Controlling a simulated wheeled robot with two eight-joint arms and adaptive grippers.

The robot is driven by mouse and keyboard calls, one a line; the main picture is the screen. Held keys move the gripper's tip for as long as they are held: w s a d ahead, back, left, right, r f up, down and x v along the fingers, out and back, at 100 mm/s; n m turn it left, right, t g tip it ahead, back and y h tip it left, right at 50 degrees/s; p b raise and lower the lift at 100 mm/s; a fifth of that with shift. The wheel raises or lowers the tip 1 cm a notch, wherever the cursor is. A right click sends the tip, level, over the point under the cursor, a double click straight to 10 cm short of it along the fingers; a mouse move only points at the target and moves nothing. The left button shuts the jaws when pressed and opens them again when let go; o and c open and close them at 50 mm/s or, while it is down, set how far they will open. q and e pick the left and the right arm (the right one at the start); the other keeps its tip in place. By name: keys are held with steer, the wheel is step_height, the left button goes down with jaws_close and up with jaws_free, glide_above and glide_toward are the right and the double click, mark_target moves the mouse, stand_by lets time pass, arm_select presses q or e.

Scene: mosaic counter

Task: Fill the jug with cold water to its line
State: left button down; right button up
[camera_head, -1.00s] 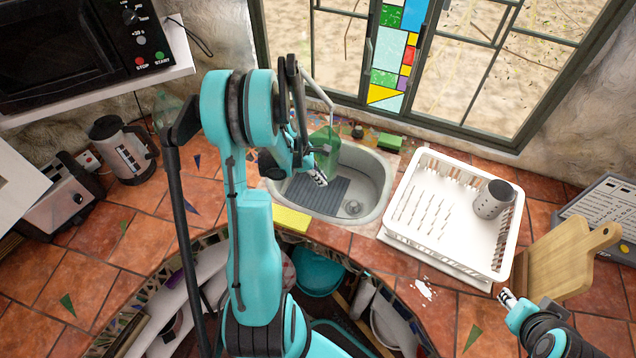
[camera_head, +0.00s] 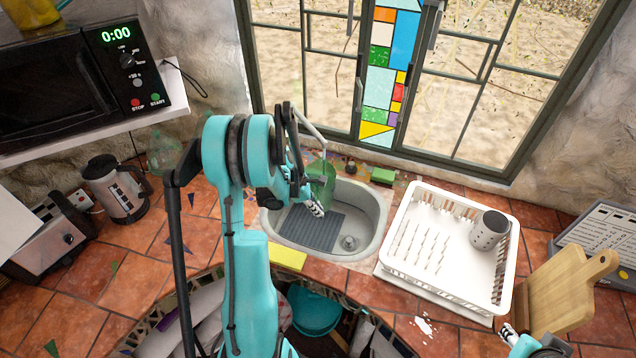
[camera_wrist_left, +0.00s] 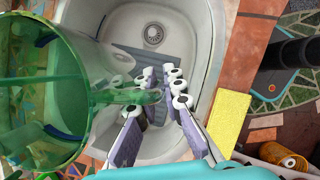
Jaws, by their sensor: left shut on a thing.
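The jug (camera_head: 325,188) is green and see-through; it stands over the left part of the sink (camera_head: 377,222), beside the tap (camera_head: 309,128). My left gripper (camera_head: 314,206) is shut on the jug's handle. In the left wrist view the jug (camera_wrist_left: 35,85) fills the left side, and its handle (camera_wrist_left: 118,97) runs between the fingers of my left gripper (camera_wrist_left: 162,84). I cannot make out a water stream, the water level or the fill line. The tap's lever is not clear behind my arm. My right gripper (camera_head: 507,334) is at the lower right, mostly cut off.
A white dish rack (camera_head: 400,262) with a grey cup (camera_head: 489,230) stands right of the sink. A wooden board (camera_head: 560,295) is beside it. A yellow sponge cloth (camera_head: 288,257) lies at the sink's front edge. A kettle (camera_head: 117,190) and toaster (camera_head: 50,240) stand left.

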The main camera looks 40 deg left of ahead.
arm_select(q)
steer(key=shift+w+a+b, duration=0.15)
steer(key=shift+w+a, duration=0.35)
steer(key=shift+w, duration=0.6)
steer(key=shift+w+a+b, duration=0.1)
steer(key=shift+w+a, duration=0.4)
steer(key=shift+w, duration=0.55)
steer(key=shift+w+a+b, duration=0.15)
steer(key=shift+w+a, duration=0.35)
steer(key=shift+w, duration=0.6)
stand_by(4.8)
